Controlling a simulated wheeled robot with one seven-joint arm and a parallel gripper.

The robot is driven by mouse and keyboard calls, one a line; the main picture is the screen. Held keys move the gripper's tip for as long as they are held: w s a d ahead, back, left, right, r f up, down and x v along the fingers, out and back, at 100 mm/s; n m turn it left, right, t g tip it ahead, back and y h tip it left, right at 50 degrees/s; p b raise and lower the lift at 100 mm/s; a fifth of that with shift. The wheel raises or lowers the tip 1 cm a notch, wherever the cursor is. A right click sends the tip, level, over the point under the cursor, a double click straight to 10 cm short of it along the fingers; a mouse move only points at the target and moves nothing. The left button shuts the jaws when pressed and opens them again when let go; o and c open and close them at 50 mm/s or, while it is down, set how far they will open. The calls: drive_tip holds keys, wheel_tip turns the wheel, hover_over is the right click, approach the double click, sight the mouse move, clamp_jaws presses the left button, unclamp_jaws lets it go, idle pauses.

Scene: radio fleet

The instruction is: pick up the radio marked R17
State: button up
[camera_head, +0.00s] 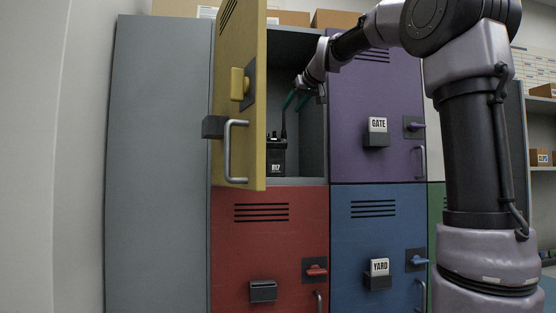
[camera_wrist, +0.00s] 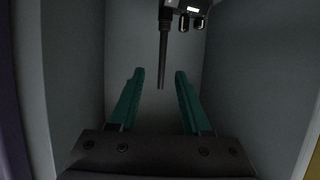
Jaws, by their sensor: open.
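The black radio (camera_head: 277,160) marked R17 stands upright inside the open upper locker, partly beside the yellow door's edge. Its antenna (camera_head: 284,122) points up. In the wrist view the radio's body (camera_wrist: 186,13) is cut off at the top edge, with knobs showing. The antenna (camera_wrist: 163,50) hangs down in that picture and its tip lies between the teal fingers. My gripper (camera_head: 297,101) is inside the locker opening, above the radio's body and near the antenna. It also shows in the wrist view (camera_wrist: 160,73), open and holding nothing.
The yellow door (camera_head: 240,75) stands open at the left of the compartment. The compartment's side walls are close around my gripper. A purple locker (camera_head: 370,160), a red locker (camera_head: 265,235) and a blue locker (camera_head: 378,230) are shut. Cardboard boxes (camera_head: 335,19) sit on top.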

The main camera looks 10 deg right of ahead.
sight(284, 113)
drive_tip(key=x, duration=0.6)
drive_tip(key=shift+w+a+r, duration=0.15)
drive_tip(key=shift+w+a, duration=0.15)
drive_tip(key=shift+w, duration=0.05)
clamp_jaws()
drive_tip(key=shift+r, duration=0.1)
idle(1.0)
